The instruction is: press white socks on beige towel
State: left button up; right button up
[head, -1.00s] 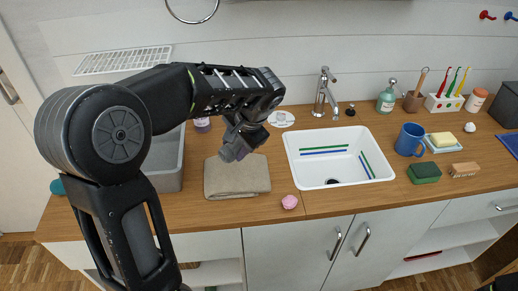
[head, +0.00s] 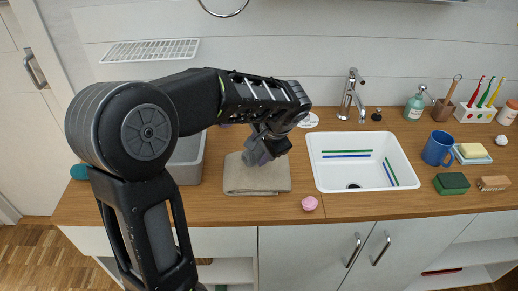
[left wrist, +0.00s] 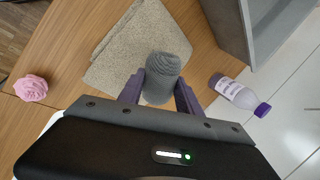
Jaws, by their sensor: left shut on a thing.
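The beige towel (head: 268,184) lies folded on the wooden counter, left of the sink. My left gripper (head: 261,151) is over the towel's back part in the head view. In the left wrist view its two purple fingers are shut on a rolled sock bundle (left wrist: 166,66), which looks grey rather than white. The towel (left wrist: 125,50) shows behind the bundle in that view. Whether the bundle touches the towel cannot be told. My right gripper is not in view.
A pink rose-shaped thing (head: 310,203) lies right of the towel. A grey box (head: 187,165) stands to its left. A bottle with a purple cap (left wrist: 236,93) is near the gripper. The white sink (head: 375,178) is on the right, with a blue mug (head: 437,149) beyond.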

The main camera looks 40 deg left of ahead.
pick_arm(q)
jog(key=shift+f+b, duration=0.65)
jog(key=shift+f, duration=0.65)
jog(key=o, duration=0.8)
grip_shut()
